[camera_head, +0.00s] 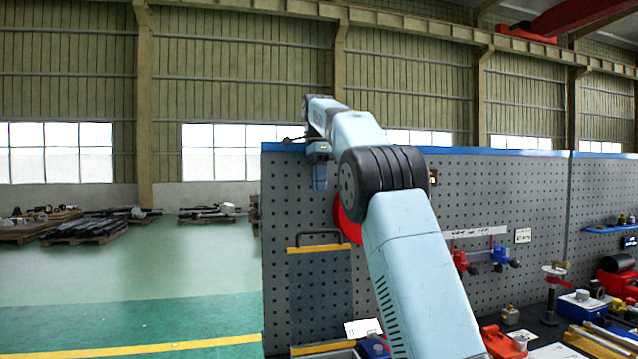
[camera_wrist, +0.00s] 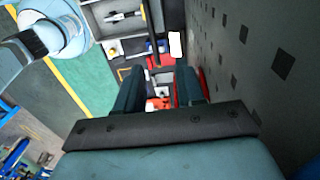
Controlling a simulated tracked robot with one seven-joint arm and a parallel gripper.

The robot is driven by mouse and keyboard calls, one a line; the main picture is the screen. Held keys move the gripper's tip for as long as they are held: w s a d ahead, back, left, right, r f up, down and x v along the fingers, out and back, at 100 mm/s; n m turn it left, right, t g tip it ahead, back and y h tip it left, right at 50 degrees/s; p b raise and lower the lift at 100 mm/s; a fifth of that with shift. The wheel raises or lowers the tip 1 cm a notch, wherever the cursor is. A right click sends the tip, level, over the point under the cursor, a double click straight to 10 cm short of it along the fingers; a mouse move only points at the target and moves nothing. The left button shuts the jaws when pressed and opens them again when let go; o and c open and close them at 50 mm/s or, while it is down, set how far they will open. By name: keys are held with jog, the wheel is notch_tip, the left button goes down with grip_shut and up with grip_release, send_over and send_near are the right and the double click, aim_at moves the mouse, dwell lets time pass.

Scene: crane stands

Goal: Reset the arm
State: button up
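My arm rises from the lower right of the head view, bends at a black joint and reaches away to the upper left. My gripper (camera_head: 320,186) hangs downward in front of the grey pegboard, near its top left corner. In the wrist view its two dark fingers (camera_wrist: 159,84) stand apart with a gap between them. No object shows between the fingers, so the gripper is open and empty.
The pegboard (camera_head: 500,190) stands close along the right in the wrist view (camera_wrist: 225,50). A red round object (camera_head: 347,222) is partly hidden behind my arm. Blue and red clamps (camera_head: 500,256) hang on the board. A bench with tools lies at lower right. Green floor (camera_head: 130,280) is open at left.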

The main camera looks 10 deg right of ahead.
jog(key=shift+s, duration=0.1)
jog(key=s+d+f+n+t, duration=0.15)
jog(key=s+n, duration=0.35)
jog(key=s, duration=0.6)
jog(key=s+d+f+n+t, duration=0.15)
jog(key=s+n, duration=0.25)
jog(key=s, duration=0.7)
jog(key=s+f+n+t, duration=0.3)
jog(key=s+f+n, duration=0.5)
jog(key=s+f, duration=1.1)
jog(key=shift+s+d, duration=0.35)
jog(key=shift+s, duration=0.85)
